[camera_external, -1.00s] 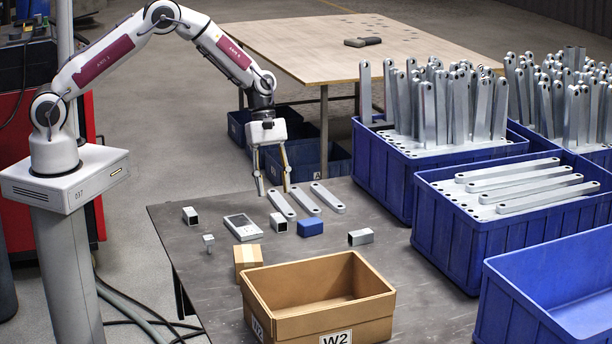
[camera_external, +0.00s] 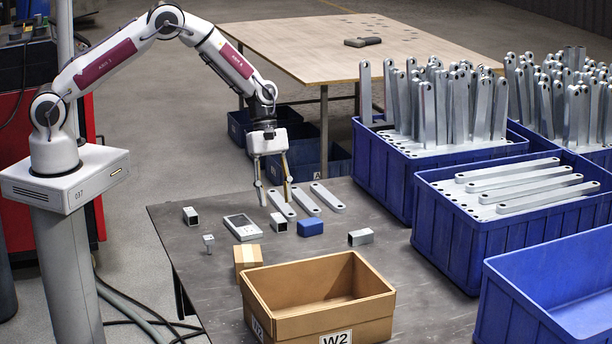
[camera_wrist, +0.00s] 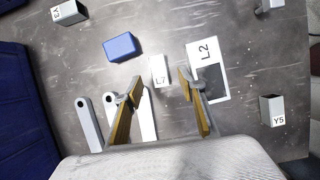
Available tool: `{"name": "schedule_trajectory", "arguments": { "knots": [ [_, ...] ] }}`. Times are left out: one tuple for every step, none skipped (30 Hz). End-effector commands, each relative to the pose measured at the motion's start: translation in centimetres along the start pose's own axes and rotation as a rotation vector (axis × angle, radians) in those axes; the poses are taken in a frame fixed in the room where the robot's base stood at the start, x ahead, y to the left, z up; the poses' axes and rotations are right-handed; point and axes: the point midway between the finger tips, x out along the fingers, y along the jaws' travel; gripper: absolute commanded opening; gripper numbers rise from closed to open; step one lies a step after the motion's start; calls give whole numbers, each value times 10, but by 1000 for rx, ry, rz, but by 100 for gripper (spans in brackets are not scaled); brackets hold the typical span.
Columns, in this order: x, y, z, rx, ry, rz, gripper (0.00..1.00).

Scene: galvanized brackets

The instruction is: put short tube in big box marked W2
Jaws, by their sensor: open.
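Three short grey square tubes lie on the dark table: a left one (camera_external: 190,215), a middle one (camera_external: 278,225) and a right one (camera_external: 360,237). In the wrist view the middle tube (camera_wrist: 159,70) carries the label L7, and the left tube (camera_wrist: 272,110) reads Y5. My gripper (camera_external: 275,204) is open and empty above the table, behind the middle tube. In the wrist view its fingertips (camera_wrist: 160,90) flank that tube's near end.
A grey device (camera_external: 242,227) marked L2 and a blue block (camera_external: 310,228) lie close beside the middle tube. Flat brackets (camera_external: 327,198) lie behind. A small carton (camera_external: 248,258) stands by the big box. Blue crates (camera_external: 432,220) line the right.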

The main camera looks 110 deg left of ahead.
Motion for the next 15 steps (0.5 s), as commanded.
{"name": "schedule_trajectory", "arguments": {
  "knots": [
    [2, 0, 0, 0, 0, -1, 40],
    [3, 0, 0, 0, 0, -1, 40],
    [5, 0, -1, 0, 0, -1, 40],
    [7, 0, -1, -1, 0, -1, 40],
    [10, 0, -1, -1, 0, -2, 40],
    [13, 1, -2, -1, 0, -2, 40],
    [16, 1, -2, -1, 0, -2, 40],
    [19, 1, -2, 0, 0, -2, 40],
    [23, 1, -3, 0, 0, -3, 40],
    [26, 1, -3, 0, 0, -3, 40],
    [30, 2, -4, 0, 0, -3, 40],
    [34, 2, -4, 1, 1, -2, 40],
    [37, 2, -3, 1, 1, -2, 40],
    [40, 2, -3, 1, 0, -2, 40],
    [43, 2, -3, 1, 0, -3, 40]
  ]
}}
